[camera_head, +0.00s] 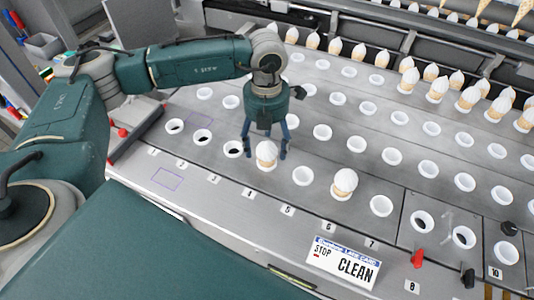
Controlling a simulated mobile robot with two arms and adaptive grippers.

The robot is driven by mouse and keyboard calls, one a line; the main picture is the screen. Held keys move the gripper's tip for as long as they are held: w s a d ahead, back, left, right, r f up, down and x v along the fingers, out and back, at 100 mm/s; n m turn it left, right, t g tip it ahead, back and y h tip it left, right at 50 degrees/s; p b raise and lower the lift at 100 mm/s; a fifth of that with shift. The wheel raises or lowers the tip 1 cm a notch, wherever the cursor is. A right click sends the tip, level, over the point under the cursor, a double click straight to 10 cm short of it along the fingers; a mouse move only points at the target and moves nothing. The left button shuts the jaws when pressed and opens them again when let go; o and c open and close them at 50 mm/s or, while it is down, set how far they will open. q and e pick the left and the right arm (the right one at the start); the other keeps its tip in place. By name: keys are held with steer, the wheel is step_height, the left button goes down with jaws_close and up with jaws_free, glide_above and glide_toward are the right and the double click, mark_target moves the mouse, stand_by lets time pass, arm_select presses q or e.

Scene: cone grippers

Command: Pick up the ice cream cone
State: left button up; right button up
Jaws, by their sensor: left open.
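An ice cream cone (266,154) with a white top sits upright in a cup hole of the front row, above the number 4 to 5 marks. My left gripper (265,153) is over it, pointing down, with its fingers spread open on either side of the cone. Whether a finger touches the cone, I cannot tell. A second ice cream cone (344,183) stands in the front row further right, near number 6. My right gripper is not in view.
The metal conveyor (330,135) has rows of mostly empty white cup rings. Several more cones (437,88) stand at the back and right. Red (417,257) and black knobs are at the lower right.

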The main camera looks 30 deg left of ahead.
mark_target(267, 163)
arm_select(q)
step_height(267, 163, down, 3)
steer(key=shift+s+f+p, duration=0.1)
steer(key=shift+f+p, duration=0.1)
steer(key=shift+p, duration=0.6)
steer(key=shift+f, duration=0.3)
steer(key=c, duration=0.9)
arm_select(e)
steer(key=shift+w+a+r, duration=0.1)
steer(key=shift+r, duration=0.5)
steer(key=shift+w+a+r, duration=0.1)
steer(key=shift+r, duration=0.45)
arm_select(q)
steer(key=shift+r, duration=0.1)
steer(key=shift+c, duration=0.2)
